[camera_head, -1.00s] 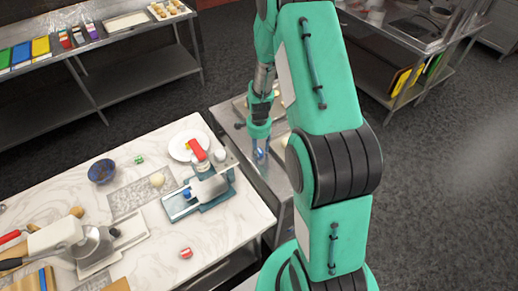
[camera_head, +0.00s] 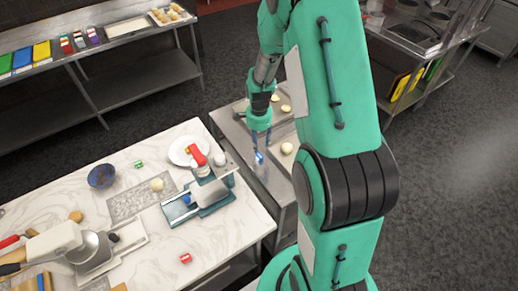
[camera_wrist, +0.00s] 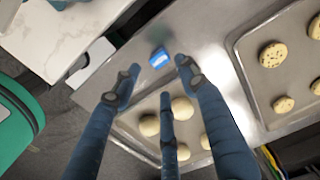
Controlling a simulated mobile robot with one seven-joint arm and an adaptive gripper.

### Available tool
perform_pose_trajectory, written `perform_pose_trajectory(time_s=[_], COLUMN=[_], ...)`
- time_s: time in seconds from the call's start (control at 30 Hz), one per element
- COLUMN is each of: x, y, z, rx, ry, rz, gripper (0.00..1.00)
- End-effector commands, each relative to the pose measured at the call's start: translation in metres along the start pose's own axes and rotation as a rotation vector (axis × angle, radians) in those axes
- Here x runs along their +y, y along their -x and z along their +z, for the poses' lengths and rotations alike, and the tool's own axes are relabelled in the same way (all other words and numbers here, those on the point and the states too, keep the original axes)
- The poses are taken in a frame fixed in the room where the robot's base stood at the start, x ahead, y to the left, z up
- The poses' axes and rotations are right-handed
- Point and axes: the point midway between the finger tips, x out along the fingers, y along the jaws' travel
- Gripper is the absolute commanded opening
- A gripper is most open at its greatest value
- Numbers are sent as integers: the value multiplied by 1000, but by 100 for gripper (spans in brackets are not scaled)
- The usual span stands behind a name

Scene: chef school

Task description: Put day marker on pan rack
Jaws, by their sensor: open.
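The day marker, a small blue block with a pale label (camera_wrist: 158,58), lies on the steel top of the pan rack (camera_wrist: 203,45). In the head view the blue marker (camera_head: 258,157) shows as a small blue spot on the steel top (camera_head: 262,176), beside the marble counter. My gripper (camera_head: 261,141) is above it, pointing down. In the wrist view my gripper (camera_wrist: 160,78) has its three dark blue fingers spread and empty. The marker is just beyond the fingertips and appears apart from them.
Baking trays (camera_wrist: 243,75) with cookies and pale rounds sit beside the marker. The marble counter (camera_head: 225,240) holds a slicer (camera_head: 203,190), a plate (camera_head: 186,150), a bowl (camera_head: 102,175), and small red (camera_head: 186,258) and green (camera_head: 139,164) blocks.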

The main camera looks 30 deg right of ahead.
Motion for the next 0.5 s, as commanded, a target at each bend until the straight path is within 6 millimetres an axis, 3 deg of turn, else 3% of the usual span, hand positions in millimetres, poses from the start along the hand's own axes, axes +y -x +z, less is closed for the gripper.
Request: perform_pose_trajectory(time_s=[0.2, 0.5], x=[-1, 0], y=[29, 44], z=[0, 0], rx=[1, 0], ry=[0, 0], rz=[-2, 0], gripper=[43, 43])
